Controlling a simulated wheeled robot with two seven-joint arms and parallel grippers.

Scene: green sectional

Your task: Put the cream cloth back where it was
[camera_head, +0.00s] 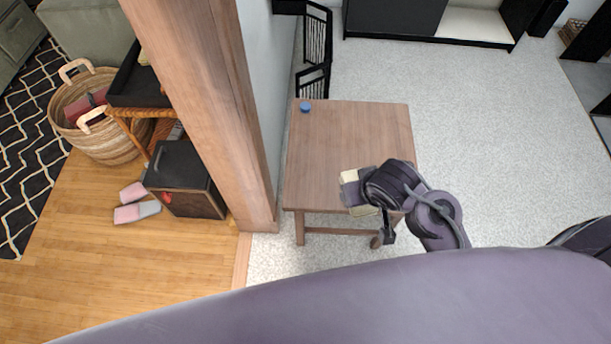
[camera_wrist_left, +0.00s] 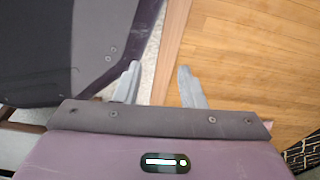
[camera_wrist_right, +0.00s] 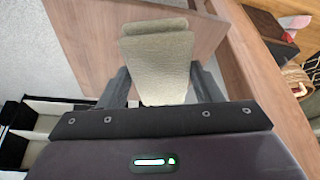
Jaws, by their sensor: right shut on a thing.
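The cream cloth (camera_wrist_right: 158,62) is a folded, stacked bundle between the fingers of my right gripper (camera_wrist_right: 160,85) in the right wrist view. In the head view the cloth (camera_head: 350,176) shows on either side of my right gripper (camera_head: 356,192), over the near right part of the small wooden table (camera_head: 335,140). I cannot tell whether the cloth touches the tabletop. My left gripper (camera_wrist_left: 157,70) is open and empty in the left wrist view, with its fingers well apart above the floor. It does not show in the head view.
A small blue object (camera_head: 305,106) sits at the table's far left corner. A wooden post (camera_head: 205,100) stands left of the table. A wicker basket (camera_head: 95,135), a black box (camera_head: 182,175) and pink slippers (camera_head: 135,213) lie beyond it. Grey carpet (camera_head: 480,150) is open at right.

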